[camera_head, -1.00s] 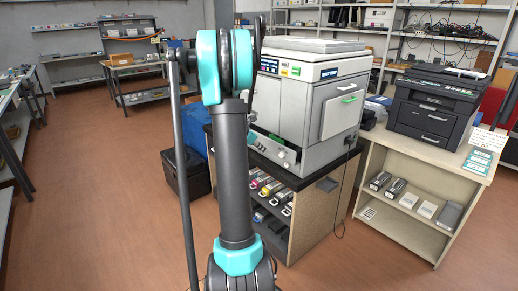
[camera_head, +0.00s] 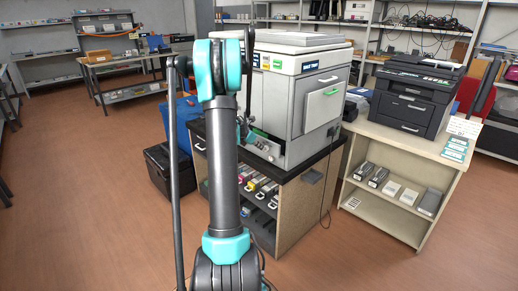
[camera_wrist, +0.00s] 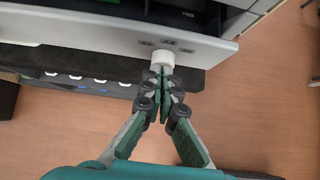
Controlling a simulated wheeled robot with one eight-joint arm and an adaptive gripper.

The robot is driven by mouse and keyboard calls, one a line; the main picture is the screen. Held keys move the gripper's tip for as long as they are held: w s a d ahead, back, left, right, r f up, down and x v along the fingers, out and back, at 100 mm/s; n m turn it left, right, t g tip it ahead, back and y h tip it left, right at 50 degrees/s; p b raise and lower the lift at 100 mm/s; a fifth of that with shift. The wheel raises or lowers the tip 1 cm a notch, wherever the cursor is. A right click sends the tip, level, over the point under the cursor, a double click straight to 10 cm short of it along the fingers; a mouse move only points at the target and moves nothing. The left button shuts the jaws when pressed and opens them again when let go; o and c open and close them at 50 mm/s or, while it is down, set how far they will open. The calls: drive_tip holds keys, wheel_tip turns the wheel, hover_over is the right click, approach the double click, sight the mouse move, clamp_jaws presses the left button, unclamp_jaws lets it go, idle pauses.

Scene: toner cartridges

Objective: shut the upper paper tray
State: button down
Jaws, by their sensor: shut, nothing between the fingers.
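The upper paper tray (camera_wrist: 120,28) stands out from the big copier (camera_head: 300,95). In the wrist view its pale grey front panel carries paper-size labels and a round white knob (camera_wrist: 161,59), with the dark tray inside behind it. In the head view the tray front (camera_head: 262,146) shows low on the copier, partly hidden by my arm. My gripper (camera_wrist: 161,78) is shut and empty. Its fingertips are right at the knob, touching it or nearly so; I cannot tell which.
The copier stands on a black-topped cabinet (camera_head: 300,205) with toner cartridges on its open shelves. A black printer (camera_head: 415,95) is on a wooden stand to the right. A black box (camera_head: 163,165) and a blue bin are on the left. Floor is clear at far left.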

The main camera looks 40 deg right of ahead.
sight(267, 142)
drive_tip(key=shift+w+d+r, duration=0.1)
drive_tip(key=shift+d, duration=1.2)
drive_tip(key=shift+w+d, duration=0.1)
drive_tip(key=shift+d, duration=1.2)
